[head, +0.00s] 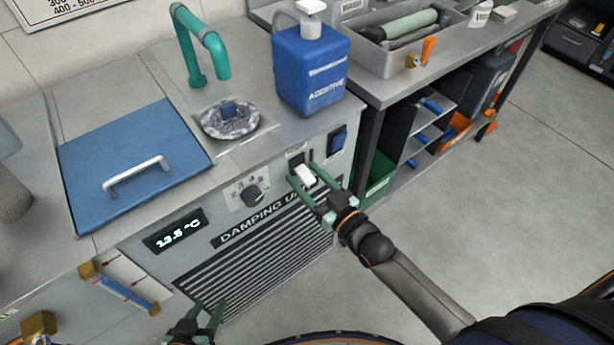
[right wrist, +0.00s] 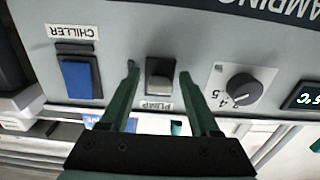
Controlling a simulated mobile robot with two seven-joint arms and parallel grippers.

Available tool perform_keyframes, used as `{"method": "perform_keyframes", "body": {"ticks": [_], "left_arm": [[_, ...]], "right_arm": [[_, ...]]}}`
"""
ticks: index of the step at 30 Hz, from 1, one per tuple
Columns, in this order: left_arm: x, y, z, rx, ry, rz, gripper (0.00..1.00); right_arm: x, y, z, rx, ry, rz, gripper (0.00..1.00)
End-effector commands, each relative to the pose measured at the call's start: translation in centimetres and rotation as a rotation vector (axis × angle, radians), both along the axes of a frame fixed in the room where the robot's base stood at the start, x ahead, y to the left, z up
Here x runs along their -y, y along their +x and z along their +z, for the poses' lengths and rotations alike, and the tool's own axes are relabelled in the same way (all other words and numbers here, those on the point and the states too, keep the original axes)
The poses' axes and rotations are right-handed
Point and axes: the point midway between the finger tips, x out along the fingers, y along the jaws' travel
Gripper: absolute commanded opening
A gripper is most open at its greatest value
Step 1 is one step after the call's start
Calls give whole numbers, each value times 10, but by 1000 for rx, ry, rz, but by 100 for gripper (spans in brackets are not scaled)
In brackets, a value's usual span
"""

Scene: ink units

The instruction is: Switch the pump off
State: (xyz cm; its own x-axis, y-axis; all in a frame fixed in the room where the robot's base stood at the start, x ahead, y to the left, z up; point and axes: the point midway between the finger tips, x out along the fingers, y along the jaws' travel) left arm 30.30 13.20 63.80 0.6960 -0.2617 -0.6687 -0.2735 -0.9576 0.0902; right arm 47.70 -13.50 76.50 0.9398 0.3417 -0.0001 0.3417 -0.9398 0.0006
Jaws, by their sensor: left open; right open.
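The pump switch (head: 305,176) is a pale rocker in a dark frame on the front of the damping unit. In the right wrist view the switch (right wrist: 160,76) appears upside down beside its PUMP label (right wrist: 158,105). I cannot tell whether it is on or off. My right gripper (head: 307,174) is open, with one green finger on each side of the switch; it also shows in the right wrist view (right wrist: 158,72). Contact with the panel is unclear. My left gripper (head: 208,318) is open and empty, low in front of the grille.
The blue CHILLER switch (right wrist: 79,78) and a black knob (right wrist: 240,88) flank the pump switch. A display (head: 176,231) reads about 13.5 °C. Above stand a blue additive bottle (head: 309,75), a teal tap (head: 205,48) and a blue lid (head: 135,165). The floor at right is clear.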

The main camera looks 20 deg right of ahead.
Motion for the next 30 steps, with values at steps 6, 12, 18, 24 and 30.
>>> {"method": "perform_keyframes", "body": {"ticks": [6,12,18,24,30], "left_arm": [[-1,1,1,2,0,1,50],[-1,1,1,3,1,2,50],[-1,1,1,3,1,2,50],[-2,1,1,4,1,3,50],[-2,1,-5,4,3,3,50]], "right_arm": [[0,0,0,0,1,0,51],[0,0,0,0,1,0,29],[0,-1,0,0,1,0,6],[0,-1,0,0,1,0,0],[0,0,-4,12,5,0,0]]}}
